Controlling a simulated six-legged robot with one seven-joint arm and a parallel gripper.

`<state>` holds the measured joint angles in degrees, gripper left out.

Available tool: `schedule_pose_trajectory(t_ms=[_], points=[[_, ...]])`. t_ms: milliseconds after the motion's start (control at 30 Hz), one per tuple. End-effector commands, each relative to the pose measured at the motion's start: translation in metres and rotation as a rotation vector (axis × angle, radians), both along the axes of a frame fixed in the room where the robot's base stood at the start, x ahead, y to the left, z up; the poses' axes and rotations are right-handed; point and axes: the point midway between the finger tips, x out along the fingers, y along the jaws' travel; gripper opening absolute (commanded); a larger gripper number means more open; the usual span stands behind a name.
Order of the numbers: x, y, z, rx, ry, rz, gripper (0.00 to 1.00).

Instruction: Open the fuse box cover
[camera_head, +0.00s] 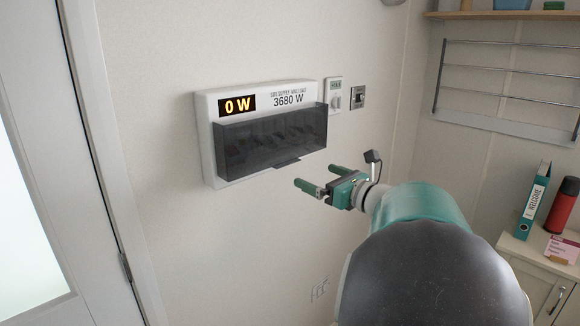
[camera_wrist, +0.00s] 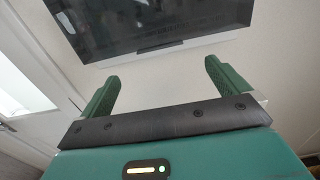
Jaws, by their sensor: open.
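The fuse box (camera_head: 206,150) is a white box on the wall with a lit "0 W" display and the print "3680 W". Its dark, see-through cover (camera_head: 270,142) is down over the front, with a small tab (camera_head: 286,163) at the lower edge. Dim shapes show behind the cover. My gripper (camera_head: 312,179) is open and empty, below and to the right of the cover, apart from it. In the wrist view the two green fingers (camera_wrist: 161,78) are spread, with the dark cover (camera_wrist: 135,20) above and beyond them.
Two small wall switches, a white one (camera_head: 334,95) and a dark one (camera_head: 357,97), sit right of the box. A door frame (camera_head: 115,150) stands at the left. A rack (camera_head: 510,75) and a cabinet with a binder (camera_head: 534,200) and red flask (camera_head: 562,206) are at the right.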

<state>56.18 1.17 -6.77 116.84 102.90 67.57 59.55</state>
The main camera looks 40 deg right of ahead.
Motion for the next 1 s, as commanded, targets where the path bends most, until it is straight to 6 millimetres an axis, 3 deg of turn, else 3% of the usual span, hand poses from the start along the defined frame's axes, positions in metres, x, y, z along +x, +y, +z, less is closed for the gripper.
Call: schedule_pose_trajectory(t_ms=[400,600,867,1000], points=[[0.083,0.002,-0.001,-0.001,0.0,0.007,1.0],[0.099,0.002,0.0,-0.001,0.001,0.006,1.0],[0.1,0.002,0.0,-0.002,0.001,0.005,1.0],[0.1,0.002,0.0,-0.002,0.001,0.005,0.72]])
